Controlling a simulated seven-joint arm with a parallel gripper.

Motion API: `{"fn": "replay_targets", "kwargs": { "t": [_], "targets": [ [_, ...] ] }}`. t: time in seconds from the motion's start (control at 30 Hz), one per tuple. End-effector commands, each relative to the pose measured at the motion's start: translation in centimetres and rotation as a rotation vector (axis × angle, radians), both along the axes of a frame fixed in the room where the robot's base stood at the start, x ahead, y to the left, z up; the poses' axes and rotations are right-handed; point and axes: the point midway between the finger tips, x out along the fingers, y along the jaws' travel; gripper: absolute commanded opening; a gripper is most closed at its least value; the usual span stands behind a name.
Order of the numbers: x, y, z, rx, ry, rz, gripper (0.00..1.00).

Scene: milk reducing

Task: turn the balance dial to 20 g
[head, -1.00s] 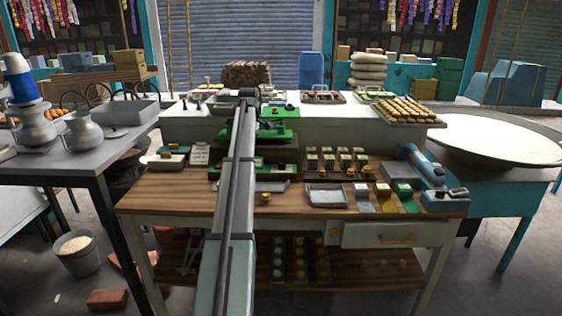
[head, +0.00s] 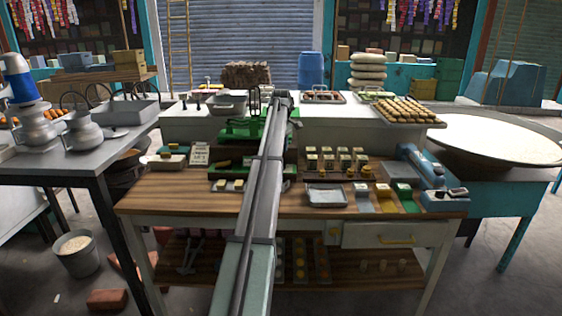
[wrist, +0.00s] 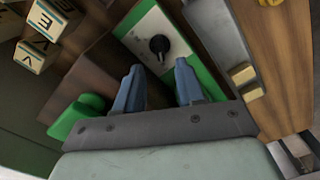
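The dial (wrist: 159,45) is a black knob on a white plate (wrist: 139,22) set in a green frame, seen in the wrist view. My gripper (wrist: 159,67) is open, with its two blue fingers apart and nothing between them. The fingertips point at the dial from just below it in the picture, and I see no contact. The dial's markings are too small to read. In the head view the green balance (head: 238,131) stands at the back of the wooden bench, partly covered by my arm. My gripper and the dial cannot be made out there.
In the head view a metal tray (head: 327,195) and coloured cards (head: 385,197) are on the bench's right.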

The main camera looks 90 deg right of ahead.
Motion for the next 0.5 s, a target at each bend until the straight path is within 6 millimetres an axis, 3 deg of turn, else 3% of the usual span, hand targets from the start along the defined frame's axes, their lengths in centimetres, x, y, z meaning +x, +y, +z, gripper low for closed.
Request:
{"fn": "replay_targets", "kwargs": {
  "t": [0.2,0.5],
  "targets": [
    [0.0,0.1,-3.4,0.001,-0.001,0.0,0.38],
    [0.0,0.0,-5.3,-0.001,-0.001,0.0,0.38]
  ]
}}
